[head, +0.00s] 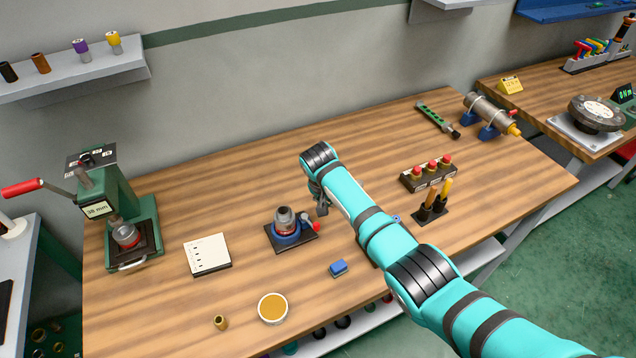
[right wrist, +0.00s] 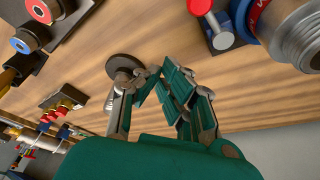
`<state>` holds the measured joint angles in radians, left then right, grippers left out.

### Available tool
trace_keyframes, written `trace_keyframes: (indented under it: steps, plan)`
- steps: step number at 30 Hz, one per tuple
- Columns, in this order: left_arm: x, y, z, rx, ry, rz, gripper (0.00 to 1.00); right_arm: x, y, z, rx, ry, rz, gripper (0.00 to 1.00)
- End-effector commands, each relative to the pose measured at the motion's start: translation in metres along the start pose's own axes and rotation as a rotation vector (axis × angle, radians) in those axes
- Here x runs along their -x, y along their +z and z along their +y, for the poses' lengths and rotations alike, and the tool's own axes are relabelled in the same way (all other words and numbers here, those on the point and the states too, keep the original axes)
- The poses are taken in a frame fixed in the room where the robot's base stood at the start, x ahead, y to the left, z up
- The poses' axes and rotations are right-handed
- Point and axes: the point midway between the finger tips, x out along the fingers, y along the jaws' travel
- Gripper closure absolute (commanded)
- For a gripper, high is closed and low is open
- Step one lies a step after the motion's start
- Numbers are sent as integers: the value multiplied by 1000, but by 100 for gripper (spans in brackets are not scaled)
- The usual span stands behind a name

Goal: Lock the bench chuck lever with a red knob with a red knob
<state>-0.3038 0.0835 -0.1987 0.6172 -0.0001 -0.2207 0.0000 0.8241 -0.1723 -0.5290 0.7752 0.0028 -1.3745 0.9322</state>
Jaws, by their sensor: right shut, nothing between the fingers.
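The bench chuck (head: 285,222) stands on a dark square base plate near the middle of the bench, with a grey threaded top and a blue body. Its lever's red knob (head: 315,227) points to the right side of the chuck. In the right wrist view the chuck (right wrist: 285,25) is at the top right, cut by the edge, with the red knob (right wrist: 200,5) beside it. My right gripper (head: 321,209) is shut and empty, just above and right of the knob; its fingers (right wrist: 165,85) are apart from it in the wrist view. My left gripper is not in view.
A green press (head: 112,210) stands at the left. A white card (head: 208,255), a blue block (head: 338,268) and a round dish (head: 272,308) lie near the chuck. A rack of red knobs (head: 428,173) and a tool holder (head: 430,210) stand right of my arm.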

Motion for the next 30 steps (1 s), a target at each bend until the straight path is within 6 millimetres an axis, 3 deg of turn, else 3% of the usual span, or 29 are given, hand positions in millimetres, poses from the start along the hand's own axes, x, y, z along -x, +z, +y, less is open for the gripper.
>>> trace_keyframes:
  steps: [6, 13, 17, 30]
  plan:
    - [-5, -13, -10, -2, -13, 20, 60, 42, 2, -3, -1, -8, 2, 100]
    - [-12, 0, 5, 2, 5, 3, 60, 77, 2, -4, 1, -5, 1, 100]
    - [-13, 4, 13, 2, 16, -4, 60, 86, 2, -4, 1, -3, 0, 100]
    - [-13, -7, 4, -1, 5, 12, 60, 89, 2, -4, 1, -3, -1, 100]
